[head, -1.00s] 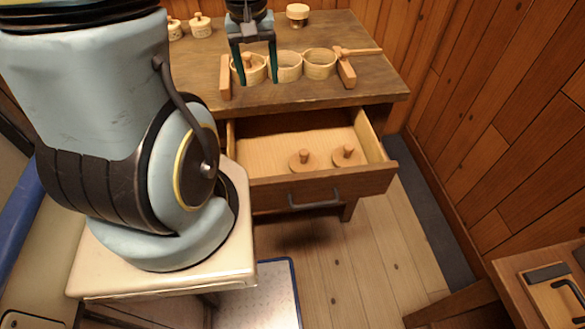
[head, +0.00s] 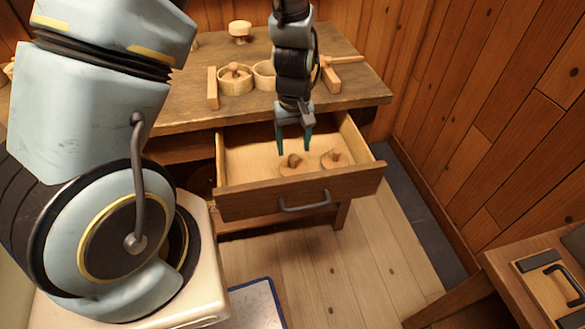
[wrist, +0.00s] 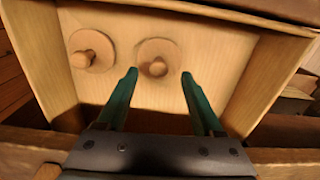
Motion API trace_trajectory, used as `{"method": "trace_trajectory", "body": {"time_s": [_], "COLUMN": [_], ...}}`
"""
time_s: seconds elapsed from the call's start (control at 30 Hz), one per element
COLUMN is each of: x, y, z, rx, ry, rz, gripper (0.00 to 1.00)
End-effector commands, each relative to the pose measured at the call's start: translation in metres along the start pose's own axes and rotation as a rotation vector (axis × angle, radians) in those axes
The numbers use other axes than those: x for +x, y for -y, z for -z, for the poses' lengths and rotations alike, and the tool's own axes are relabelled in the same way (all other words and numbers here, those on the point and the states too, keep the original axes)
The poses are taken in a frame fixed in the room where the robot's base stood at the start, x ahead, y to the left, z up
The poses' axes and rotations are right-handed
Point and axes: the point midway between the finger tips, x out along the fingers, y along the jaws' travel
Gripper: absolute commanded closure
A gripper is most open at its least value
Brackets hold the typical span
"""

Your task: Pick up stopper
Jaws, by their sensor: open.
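Two wooden stoppers, round discs with a knob on top, lie in the open drawer (head: 235,160). The left stopper (head: 288,168) is below my gripper (head: 294,148), and the right stopper (head: 335,158) lies beside it. My gripper is open and empty, pointing down over the drawer, its green fingers apart. In the wrist view, one stopper (wrist: 157,62) shows between and just beyond the fingertips (wrist: 160,73), and the other (wrist: 92,50) is to the left. A further stopper (head: 235,71) sits in a round wooden cup (head: 236,86) on the tabletop.
The drawer's front panel (head: 245,203) and side walls surround the stoppers. The tabletop (head: 190,105) above holds another cup (head: 264,76), a wooden block (head: 212,88) and a turned knob-like piece (head: 239,29). My arm hides part of the table.

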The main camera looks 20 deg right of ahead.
Motion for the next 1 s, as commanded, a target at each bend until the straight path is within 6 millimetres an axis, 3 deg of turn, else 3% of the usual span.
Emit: {"method": "trace_trajectory", "body": {"time_s": [0.17, 0.53, 0.87, 1.0], "x": [0.008, 0.049, 0.055, 0.055], "y": [0.001, 0.000, -0.001, -0.001], "z": [0.001, 0.004, 0.005, 0.005], "rx": [-0.001, 0.000, 0.000, 0.000], "ry": [0.002, 0.001, -0.001, -0.001], "rz": [0.001, 0.001, -0.001, -0.001], "gripper": [0.32, 0.32, 0.32, 0.46]}}
